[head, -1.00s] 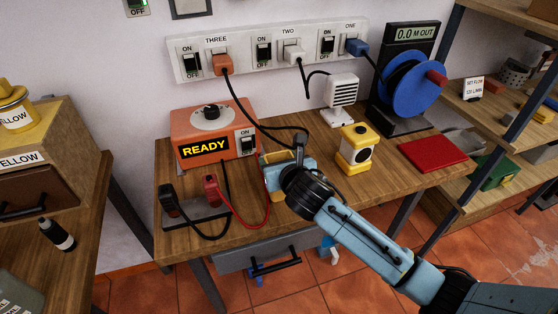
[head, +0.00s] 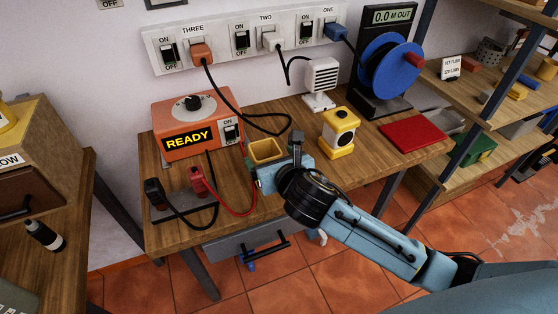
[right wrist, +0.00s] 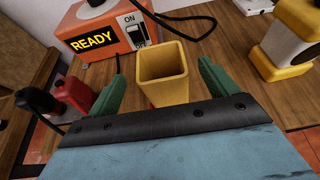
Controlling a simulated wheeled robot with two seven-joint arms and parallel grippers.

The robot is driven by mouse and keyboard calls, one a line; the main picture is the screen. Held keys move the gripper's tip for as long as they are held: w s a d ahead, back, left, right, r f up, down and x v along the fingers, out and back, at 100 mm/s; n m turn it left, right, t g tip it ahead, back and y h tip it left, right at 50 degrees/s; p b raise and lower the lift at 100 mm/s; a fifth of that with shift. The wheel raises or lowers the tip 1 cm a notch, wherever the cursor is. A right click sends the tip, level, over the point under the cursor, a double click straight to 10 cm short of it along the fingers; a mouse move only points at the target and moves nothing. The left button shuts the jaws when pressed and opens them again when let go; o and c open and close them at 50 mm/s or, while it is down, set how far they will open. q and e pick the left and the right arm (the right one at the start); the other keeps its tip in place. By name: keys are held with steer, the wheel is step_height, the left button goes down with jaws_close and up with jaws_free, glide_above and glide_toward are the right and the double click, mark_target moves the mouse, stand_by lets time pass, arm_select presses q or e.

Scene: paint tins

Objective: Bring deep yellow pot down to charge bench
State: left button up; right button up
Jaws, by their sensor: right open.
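The deep yellow pot (head: 266,150) is a square, open-topped, empty-looking tub. It appears to stand upright on the wooden charge bench (head: 231,184), in front of the orange charger. My right gripper (head: 273,163) reaches in from the right and is open. In the right wrist view, its green fingers stand apart either side of the pot (right wrist: 164,75), with a gap visible on each side. The pot's lower end is partly hidden by the gripper body. My left gripper does not show.
The orange READY charger (head: 196,127) stands behind the pot. Black and red clamps (head: 198,180) with looping leads are at the left. A yellow-and-white lantern (head: 339,133), a small white heater (head: 320,82), a red pad (head: 413,134) and a blue reel (head: 388,68) stand to the right.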

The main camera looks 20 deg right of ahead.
steer(key=v, duration=0.5)
steer(key=shift+s+p, duration=0.1)
steer(key=shift+p, duration=0.25)
steer(key=shift+c, duration=0.5)
stand_by(1.2)
